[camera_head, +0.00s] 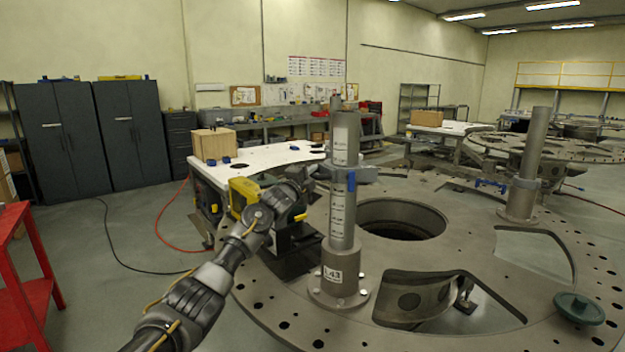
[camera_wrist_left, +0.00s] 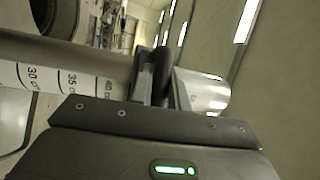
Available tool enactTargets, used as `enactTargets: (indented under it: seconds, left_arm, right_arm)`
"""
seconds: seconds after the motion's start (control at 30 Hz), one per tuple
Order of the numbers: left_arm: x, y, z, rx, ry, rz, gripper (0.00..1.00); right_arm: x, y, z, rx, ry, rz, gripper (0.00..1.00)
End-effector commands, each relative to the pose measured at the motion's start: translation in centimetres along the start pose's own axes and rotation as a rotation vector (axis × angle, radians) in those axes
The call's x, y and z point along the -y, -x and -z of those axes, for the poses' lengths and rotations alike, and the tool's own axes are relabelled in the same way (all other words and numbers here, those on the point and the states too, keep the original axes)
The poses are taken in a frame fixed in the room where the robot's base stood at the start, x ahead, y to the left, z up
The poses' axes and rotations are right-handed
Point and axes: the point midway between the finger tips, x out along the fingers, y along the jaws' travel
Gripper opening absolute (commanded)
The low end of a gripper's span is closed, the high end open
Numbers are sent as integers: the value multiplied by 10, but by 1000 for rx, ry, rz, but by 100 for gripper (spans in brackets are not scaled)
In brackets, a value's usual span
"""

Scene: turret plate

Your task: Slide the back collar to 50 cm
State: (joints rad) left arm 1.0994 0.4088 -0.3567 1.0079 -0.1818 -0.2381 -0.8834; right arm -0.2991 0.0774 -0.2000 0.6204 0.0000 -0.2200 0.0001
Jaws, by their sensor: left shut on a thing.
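A grey collar (camera_head: 362,175) with a blue part on its front sits around the near upright post (camera_head: 341,212), whose base carries an L43 label. The post has a white printed scale. In the left wrist view the post (camera_wrist_left: 50,55) lies across the picture, with 30, 35 and 40 readable and the collar (camera_wrist_left: 166,75) just past the 40. My left gripper (camera_head: 308,185) is at the collar's left side, shut on it; the fingertips are largely hidden. My right gripper is not in view.
Both posts stand on a large round metal plate (camera_head: 270,308) with holes and a wide central opening (camera_head: 402,220). A green disc-shaped knob (camera_head: 578,308) is at the lower right. A yellow-black device (camera_head: 243,195) is behind my left wrist. A red cart (camera_head: 22,290) stands left.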

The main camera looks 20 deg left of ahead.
Motion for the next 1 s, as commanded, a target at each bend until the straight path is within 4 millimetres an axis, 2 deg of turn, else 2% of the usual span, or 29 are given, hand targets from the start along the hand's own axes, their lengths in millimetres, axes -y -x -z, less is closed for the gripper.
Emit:
enactTargets:
  seconds: [0.23,0.27,0.4,0.77,1.0]
  left_arm:
    - [4,-1,0,1,1,7,0]
    - [4,-1,0,1,1,7,20]
    - [3,-1,1,0,1,5,38]
    - [-1,1,1,-1,1,1,39]
    - [-4,27,1,-1,-1,3,39]
  right_arm:
    - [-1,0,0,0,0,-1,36]
    - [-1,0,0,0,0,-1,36]
    - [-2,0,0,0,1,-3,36]
    - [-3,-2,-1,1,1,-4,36]
    - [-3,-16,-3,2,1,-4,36]
